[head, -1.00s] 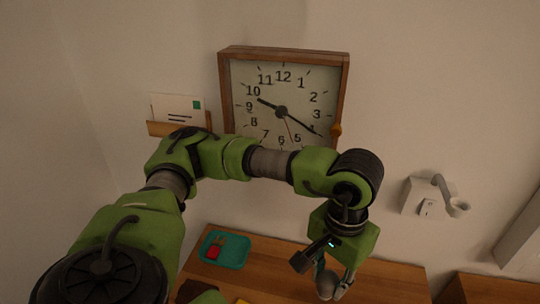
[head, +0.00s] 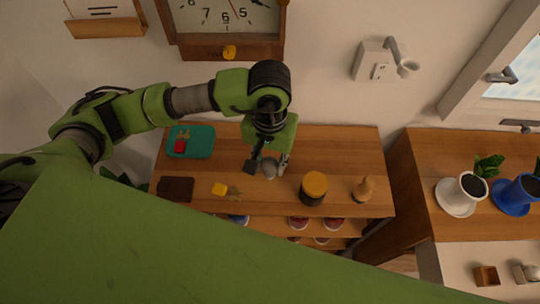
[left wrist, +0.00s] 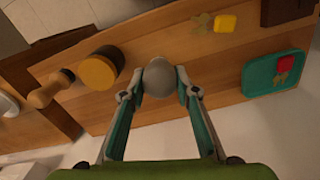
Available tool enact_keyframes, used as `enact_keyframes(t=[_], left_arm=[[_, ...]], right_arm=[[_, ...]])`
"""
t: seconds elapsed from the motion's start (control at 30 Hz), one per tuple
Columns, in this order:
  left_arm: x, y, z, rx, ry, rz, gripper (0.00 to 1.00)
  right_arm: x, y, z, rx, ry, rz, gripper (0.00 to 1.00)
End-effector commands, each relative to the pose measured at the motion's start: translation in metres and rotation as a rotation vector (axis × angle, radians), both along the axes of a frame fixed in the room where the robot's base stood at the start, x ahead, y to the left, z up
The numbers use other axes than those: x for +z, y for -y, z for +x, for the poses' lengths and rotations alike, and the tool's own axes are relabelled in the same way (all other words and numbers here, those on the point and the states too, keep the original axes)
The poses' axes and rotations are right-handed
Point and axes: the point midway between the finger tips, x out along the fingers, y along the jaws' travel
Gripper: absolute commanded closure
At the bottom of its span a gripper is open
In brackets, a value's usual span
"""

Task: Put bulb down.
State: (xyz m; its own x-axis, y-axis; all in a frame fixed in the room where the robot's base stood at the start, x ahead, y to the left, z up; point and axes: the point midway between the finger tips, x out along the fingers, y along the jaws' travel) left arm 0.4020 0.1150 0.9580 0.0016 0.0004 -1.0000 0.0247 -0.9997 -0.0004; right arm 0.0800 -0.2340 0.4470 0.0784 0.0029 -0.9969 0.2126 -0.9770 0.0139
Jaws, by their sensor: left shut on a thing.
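A grey round bulb (head: 270,168) is held between the fingers of my left gripper (head: 268,166), over the wooden shelf top (head: 330,150). In the left wrist view the bulb (left wrist: 158,77) sits at the fingertips of my left gripper (left wrist: 160,90), with a finger on each side. I cannot tell whether the bulb touches the wood. The right gripper is not in view.
Right of the bulb stand a yellow-lidded jar (head: 314,188) and a wooden pestle-like piece (head: 363,189). Left are a teal tray (head: 191,142), a yellow block (head: 219,189) and a dark wallet-like item (head: 175,189). A wall lamp holder (head: 378,62) is above right.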

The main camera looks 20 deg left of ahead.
Motion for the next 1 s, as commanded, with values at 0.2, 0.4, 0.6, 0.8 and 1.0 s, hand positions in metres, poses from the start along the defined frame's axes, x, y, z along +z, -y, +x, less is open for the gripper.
enact_keyframes(t=[0.2, 0.4, 0.6, 0.8, 1.0], left_arm=[[-0.036, -0.010, 0.034, 0.003, -0.003, 0.001, 0.90], [-0.054, -0.014, 0.047, 0.000, 0.000, -0.002, 0.90], [-0.071, -0.015, 0.051, 0.000, -0.007, 0.000, 0.90], [-0.091, -0.015, 0.053, -0.001, -0.001, -0.002, 0.90], [-0.093, -0.016, 0.053, -0.002, 0.001, -0.001, 0.90]], right_arm=[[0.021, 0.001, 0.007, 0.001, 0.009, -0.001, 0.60], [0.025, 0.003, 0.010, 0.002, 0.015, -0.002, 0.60], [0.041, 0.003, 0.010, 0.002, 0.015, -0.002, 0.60], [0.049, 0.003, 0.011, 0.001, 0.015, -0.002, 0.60], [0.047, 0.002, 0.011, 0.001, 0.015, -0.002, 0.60]])
